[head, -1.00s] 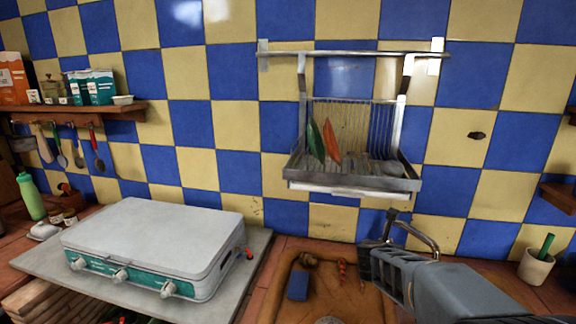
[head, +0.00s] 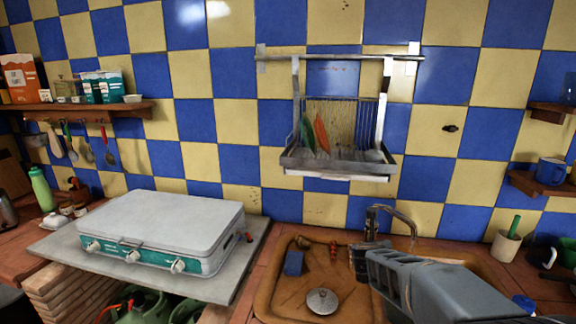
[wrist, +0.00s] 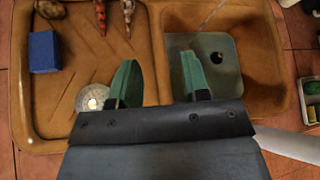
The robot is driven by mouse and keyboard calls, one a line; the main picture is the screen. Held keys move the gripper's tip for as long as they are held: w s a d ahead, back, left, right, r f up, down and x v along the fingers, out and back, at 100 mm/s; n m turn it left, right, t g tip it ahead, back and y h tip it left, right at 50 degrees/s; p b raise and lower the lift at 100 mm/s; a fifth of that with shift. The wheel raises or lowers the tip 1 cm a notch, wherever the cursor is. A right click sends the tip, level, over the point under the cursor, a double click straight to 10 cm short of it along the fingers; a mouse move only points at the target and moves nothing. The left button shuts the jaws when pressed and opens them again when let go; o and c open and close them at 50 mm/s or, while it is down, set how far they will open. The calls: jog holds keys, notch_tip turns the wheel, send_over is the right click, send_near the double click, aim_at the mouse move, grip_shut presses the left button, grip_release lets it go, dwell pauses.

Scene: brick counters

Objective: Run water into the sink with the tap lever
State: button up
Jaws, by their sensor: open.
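The metal tap (head: 405,220) stands at the back of the brown sink (head: 262,290), its spout curving to the right. Its lever cannot be told apart clearly; my gripper (head: 358,258) hides the tap's lower part. My gripper is in front of and below the tap in the head view, over the sink. In the wrist view its two green-padded fingers (wrist: 162,78) are spread apart with nothing between them. The basin with a dark drain hole (wrist: 217,58) lies beyond the right finger. A thin pale streak crosses above the basin; I cannot tell whether it is water.
A blue sponge (head: 294,263) and a round metal lid (head: 322,301) lie on the drainboard. A camping stove (head: 160,225) stands left. A dish rack (head: 340,160) hangs above. A pot with a green handle (head: 505,246) stands right of the tap.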

jog(key=s+a+f+n+g+y, duration=0.1)
jog(key=s+a+f+n+y, duration=0.25)
jog(key=n, duration=0.75)
jog(key=s+a+n+g+y, duration=0.1)
jog(key=s+a+n+y, duration=0.25)
jog(key=a+n, duration=0.5)
jog(key=s+d+n+g+h, duration=0.1)
jog(key=s+d+n+g, duration=0.1)
jog(key=s+n, duration=0.6)
jog(key=s+d+n+g+h, duration=0.1)
jog(key=s+d+n+g, duration=0.2)
jog(key=s+n, duration=0.6)
jog(key=shift+r, duration=0.25)
